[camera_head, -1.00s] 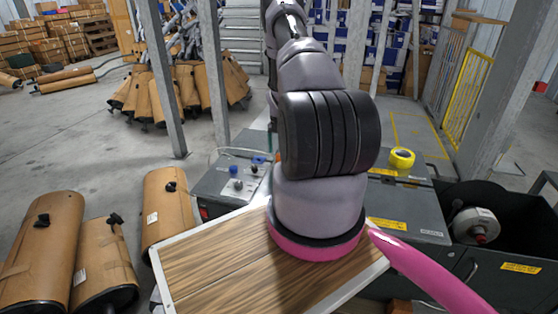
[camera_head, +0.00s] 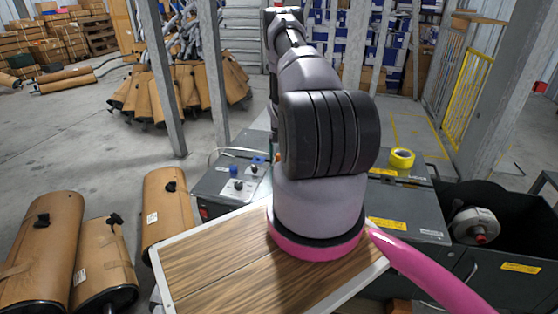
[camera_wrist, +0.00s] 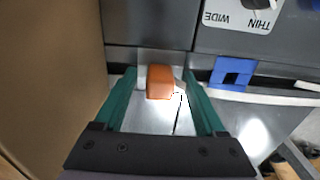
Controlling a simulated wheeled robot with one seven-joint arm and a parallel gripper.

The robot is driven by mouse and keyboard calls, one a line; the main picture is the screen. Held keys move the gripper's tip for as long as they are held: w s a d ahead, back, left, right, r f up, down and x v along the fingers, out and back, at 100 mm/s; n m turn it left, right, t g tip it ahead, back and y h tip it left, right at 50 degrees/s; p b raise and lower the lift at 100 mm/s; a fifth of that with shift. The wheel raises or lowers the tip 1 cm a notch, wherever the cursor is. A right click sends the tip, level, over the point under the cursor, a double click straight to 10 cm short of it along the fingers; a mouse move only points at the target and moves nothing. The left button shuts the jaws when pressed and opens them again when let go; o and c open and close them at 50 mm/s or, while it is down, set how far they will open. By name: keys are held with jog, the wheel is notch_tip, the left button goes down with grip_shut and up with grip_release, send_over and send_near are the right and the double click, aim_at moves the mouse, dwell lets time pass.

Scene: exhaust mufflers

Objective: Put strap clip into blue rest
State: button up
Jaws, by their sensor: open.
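An orange block (camera_wrist: 160,82), which looks like the strap clip, lies between the two green fingers of my gripper (camera_wrist: 160,74) in the wrist view. The fingers are open, one on each side of it. A small blue part (camera_head: 259,160) beside my arm in the head view may be the same rest. My arm hides my gripper and the clip in the head view.
A grey panel carries a label reading WIDE and THIN (camera_wrist: 240,14). A brown surface (camera_wrist: 45,75) stands close on the left in the wrist view.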

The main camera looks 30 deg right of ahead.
grip_shut()
notch_tip(320, 180, up, 10)
jog(key=shift+r, duration=0.1)
dwell(0.5)
jog(key=w+a+f, duration=0.3)
jog(key=w+a, duration=0.3)
jog(key=w, duration=0.1)
jog(key=shift+w+a, duration=0.25)
jog(key=shift+a, duration=0.1)
jog(key=shift+f, duration=0.1)
